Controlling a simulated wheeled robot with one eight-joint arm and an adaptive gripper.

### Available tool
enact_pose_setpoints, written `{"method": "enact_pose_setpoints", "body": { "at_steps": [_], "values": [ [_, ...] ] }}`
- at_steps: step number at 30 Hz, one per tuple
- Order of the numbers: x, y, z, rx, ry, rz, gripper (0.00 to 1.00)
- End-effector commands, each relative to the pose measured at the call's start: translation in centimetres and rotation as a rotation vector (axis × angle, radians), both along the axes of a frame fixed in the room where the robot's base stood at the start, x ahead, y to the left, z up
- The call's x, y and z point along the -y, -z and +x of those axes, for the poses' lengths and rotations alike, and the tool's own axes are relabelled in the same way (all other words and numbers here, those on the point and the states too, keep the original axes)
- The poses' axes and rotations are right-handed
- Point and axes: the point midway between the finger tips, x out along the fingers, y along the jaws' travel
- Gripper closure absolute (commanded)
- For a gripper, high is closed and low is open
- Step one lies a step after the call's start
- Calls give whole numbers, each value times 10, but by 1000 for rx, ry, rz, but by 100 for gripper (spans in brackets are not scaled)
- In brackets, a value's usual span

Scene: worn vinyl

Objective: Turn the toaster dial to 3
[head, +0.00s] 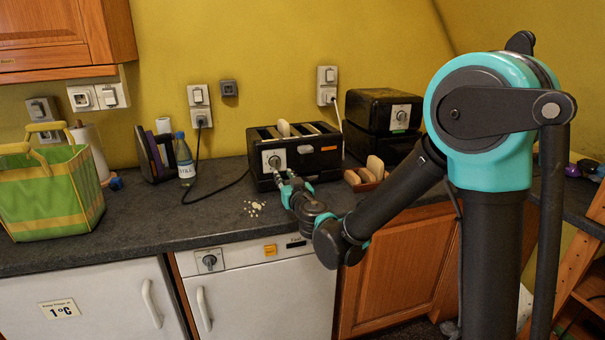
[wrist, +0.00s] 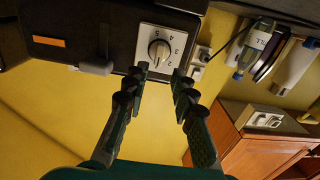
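The black toaster (head: 325,152) stands on the counter against the wall, with a slice of bread (head: 284,128) showing in a slot. Its round dial (head: 274,161) sits on a pale plate on the front. In the wrist view the dial (wrist: 159,49) is ringed by printed numbers, 2 to 5 among them; I cannot tell exactly which one it points at. My gripper (head: 284,180) is in front of the dial. In the wrist view my gripper (wrist: 160,76) is open and empty, its two fingertips spread just short of the dial, not visibly touching it.
A second black appliance (head: 375,110) with its own dial stands at right. Bread slices in a wooden holder (head: 367,178) sit beside the toaster. Crumbs (head: 254,208) lie in front. A bottle (head: 185,160) and a green bag (head: 60,195) stand left; a cable crosses the counter.

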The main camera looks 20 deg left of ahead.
Motion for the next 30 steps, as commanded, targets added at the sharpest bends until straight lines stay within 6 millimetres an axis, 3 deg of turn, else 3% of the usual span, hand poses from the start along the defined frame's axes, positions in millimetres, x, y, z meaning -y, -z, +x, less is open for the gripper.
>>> {"method": "enact_pose_setpoints", "body": {
  "at_steps": [30],
  "values": [
    [-37, 0, 55, 0, 2, 0, 74]
  ]
}}
